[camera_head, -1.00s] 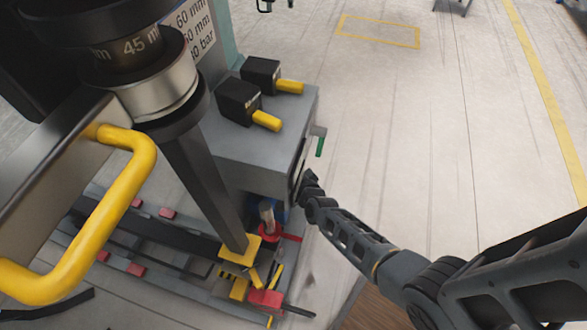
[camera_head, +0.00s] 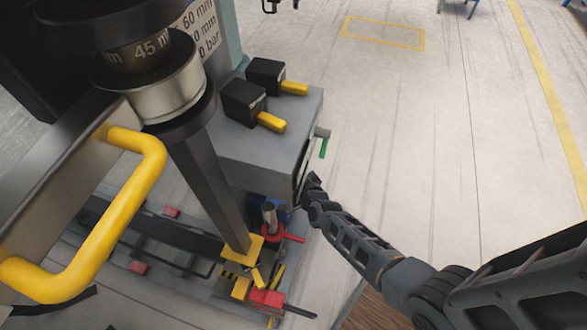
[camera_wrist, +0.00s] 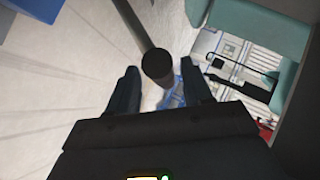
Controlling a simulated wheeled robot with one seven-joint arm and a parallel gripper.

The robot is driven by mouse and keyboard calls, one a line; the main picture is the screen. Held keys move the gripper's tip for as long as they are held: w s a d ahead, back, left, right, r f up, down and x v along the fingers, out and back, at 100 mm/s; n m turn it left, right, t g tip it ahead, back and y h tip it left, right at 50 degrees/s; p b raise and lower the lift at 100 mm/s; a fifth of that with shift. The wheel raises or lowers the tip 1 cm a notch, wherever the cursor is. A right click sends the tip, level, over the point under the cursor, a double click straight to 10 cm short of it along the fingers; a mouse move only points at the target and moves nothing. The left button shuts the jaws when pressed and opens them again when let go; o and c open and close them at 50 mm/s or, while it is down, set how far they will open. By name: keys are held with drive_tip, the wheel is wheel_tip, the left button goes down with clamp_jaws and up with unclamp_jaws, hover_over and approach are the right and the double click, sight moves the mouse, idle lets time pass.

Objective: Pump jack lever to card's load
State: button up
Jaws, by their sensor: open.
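In the wrist view, my gripper (camera_wrist: 160,76) is open, one dark finger on each side. A dark rod with a round black end (camera_wrist: 157,64), which looks like the jack lever, shows between the fingertips; I cannot tell whether it touches them. Blurred blue parts (camera_wrist: 174,97) lie below it. In the head view, my gripper (camera_head: 312,184) is beside the right face of the grey box, its fingers small and dark. A chrome cylinder with a red ring (camera_head: 269,217) stands over a blue body, partly hidden by the box. No load card is readable.
The grey box (camera_head: 262,150) carries two black units with yellow handles (camera_head: 271,122). A gauge plate (camera_head: 201,30) is partly cut off. A yellow bar (camera_head: 140,190) is at left. The floor at right is clear.

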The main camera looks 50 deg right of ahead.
drive_tip(key=p+v, duration=0.1)
drive_tip(key=v, duration=0.5)
drive_tip(key=shift+s+a+r, duration=0.15)
drive_tip(key=shift+s+r, duration=0.05)
drive_tip(key=shift+s, duration=0.05)
idle(0.3)
